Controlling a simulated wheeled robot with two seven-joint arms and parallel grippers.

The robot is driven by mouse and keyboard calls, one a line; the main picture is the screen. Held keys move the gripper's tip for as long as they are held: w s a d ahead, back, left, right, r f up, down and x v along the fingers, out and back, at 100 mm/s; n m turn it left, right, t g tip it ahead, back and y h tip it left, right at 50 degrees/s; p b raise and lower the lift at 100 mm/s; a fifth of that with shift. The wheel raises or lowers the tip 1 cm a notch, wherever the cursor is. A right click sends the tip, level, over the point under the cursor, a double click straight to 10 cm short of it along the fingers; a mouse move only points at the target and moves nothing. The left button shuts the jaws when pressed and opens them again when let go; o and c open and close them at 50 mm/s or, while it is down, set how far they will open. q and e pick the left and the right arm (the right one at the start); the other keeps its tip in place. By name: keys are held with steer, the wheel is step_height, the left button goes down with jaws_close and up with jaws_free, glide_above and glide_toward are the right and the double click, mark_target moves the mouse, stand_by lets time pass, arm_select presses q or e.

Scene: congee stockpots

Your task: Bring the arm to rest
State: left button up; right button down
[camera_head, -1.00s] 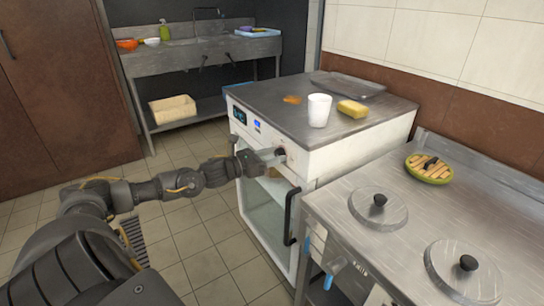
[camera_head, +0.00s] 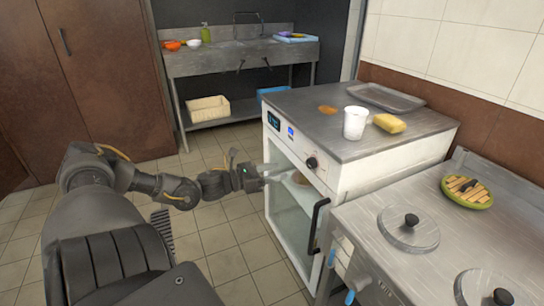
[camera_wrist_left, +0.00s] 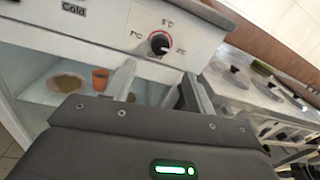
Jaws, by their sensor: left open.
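My left arm reaches in from the left in the head view. My left gripper (camera_head: 276,171) is in front of the white cabinet (camera_head: 345,190), just left of and below its black knob (camera_head: 312,162). In the left wrist view its fingers (camera_wrist_left: 152,88) are apart with nothing between them. The knob also shows there (camera_wrist_left: 159,43), beyond the fingertips, with temperature marks around it. The fingers look clear of the knob. My right gripper is not in view.
The cabinet's glass door (camera_head: 288,215) has a black handle (camera_head: 318,225). A white cup (camera_head: 355,122), yellow sponge (camera_head: 389,123) and grey tray (camera_head: 385,97) stand on top. A counter with lidded pots (camera_head: 408,230) is at right. Floor is open at left.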

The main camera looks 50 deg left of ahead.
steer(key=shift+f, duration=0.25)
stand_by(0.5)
